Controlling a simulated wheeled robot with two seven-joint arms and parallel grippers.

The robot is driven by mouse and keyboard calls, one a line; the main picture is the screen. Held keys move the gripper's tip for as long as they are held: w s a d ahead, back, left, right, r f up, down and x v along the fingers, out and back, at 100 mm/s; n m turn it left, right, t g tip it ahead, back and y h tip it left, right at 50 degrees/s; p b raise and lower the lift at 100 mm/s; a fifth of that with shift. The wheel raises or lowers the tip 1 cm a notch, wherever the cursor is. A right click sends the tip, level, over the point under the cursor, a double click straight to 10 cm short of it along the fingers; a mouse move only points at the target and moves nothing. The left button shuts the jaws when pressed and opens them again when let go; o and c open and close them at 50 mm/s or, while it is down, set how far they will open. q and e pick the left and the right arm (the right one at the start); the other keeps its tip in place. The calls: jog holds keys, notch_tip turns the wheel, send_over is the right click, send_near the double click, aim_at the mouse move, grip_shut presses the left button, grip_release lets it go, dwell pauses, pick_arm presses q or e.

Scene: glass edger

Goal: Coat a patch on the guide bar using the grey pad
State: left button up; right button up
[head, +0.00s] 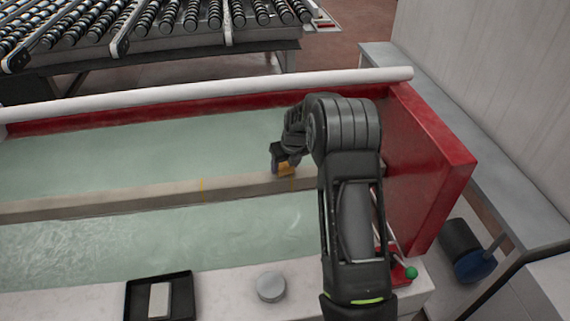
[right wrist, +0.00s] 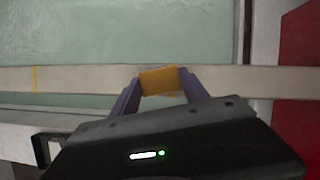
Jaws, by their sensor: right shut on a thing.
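The guide bar (head: 120,202) is a long beige bar across the glass machine; it also crosses the right wrist view (right wrist: 85,80). Thin yellow marks (head: 201,190) cross it. My right gripper (head: 284,168) is shut on an orange-yellow block (right wrist: 160,81), held at the bar near its right end. I cannot tell whether the block touches the bar. A pale grey block (head: 159,300), possibly the grey pad, lies in a black tray (head: 187,298) at the front. My left gripper is out of view.
A round grey disc (head: 271,287) sits on the front ledge right of the tray. A red end plate (head: 430,160) stands to the right of my arm. A white roller (head: 220,88) runs behind the pale green glass (head: 130,155). A green knob (head: 411,272) is at front right.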

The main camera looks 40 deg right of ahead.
jog(key=shift+f, duration=0.45)
jog(key=shift+a+r, duration=0.1)
jog(key=shift+a, duration=0.05)
jog(key=shift+w+a+r+p, duration=0.1)
jog(key=shift+w+a+p, duration=0.25)
jog(key=shift+a, duration=0.2)
jog(key=shift+w+a, duration=0.35)
jog(key=shift+a, duration=0.3)
jog(key=shift+w+a+p, duration=0.15)
jog(key=shift+a+p, duration=0.05)
jog(key=shift+p, duration=0.1)
jog(key=shift+w+a+p, duration=0.35)
jog(key=shift+w+a, duration=0.1)
jog(key=shift+a, duration=0.35)
jog(key=shift+w+a+p, duration=0.35)
jog(key=shift+w+a, duration=0.05)
jog(key=shift+a, duration=0.35)
